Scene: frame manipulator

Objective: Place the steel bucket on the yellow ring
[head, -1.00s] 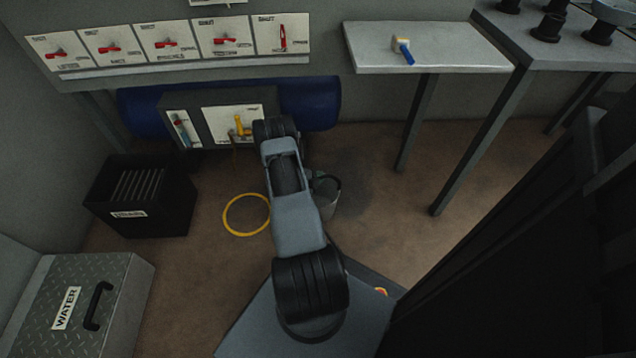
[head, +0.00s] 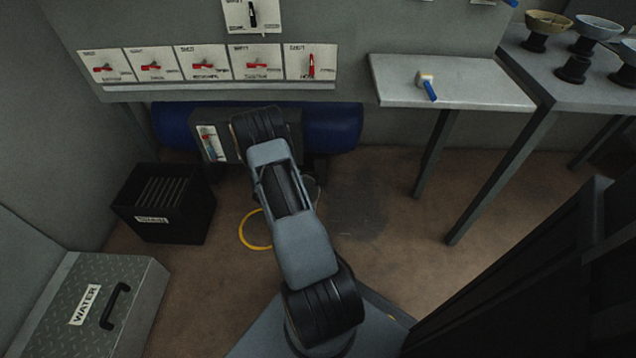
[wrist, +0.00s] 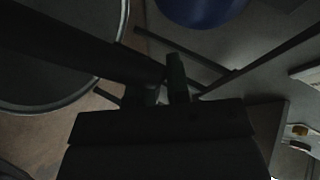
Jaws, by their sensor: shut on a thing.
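The yellow ring (head: 252,238) lies on the floor left of my arm in the head view, with its right part hidden by the arm. The steel bucket (head: 317,188) is almost wholly hidden behind my arm; only a pale sliver shows at the arm's right edge. In the wrist view the bucket (wrist: 45,85) fills the upper left, its round rim and dark inside showing. My gripper (wrist: 163,85) is shut on the bucket, apparently at its handle, though the grip is dark. I cannot tell how high the bucket hangs.
A black bin (head: 165,205) stands left of the ring, and a grey WATER box (head: 95,305) at the lower left. A blue tank (head: 335,128) and a panel of red switches stand behind. A grey side table (head: 455,85) holds a blue-handled tool. Floor right of my arm is clear.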

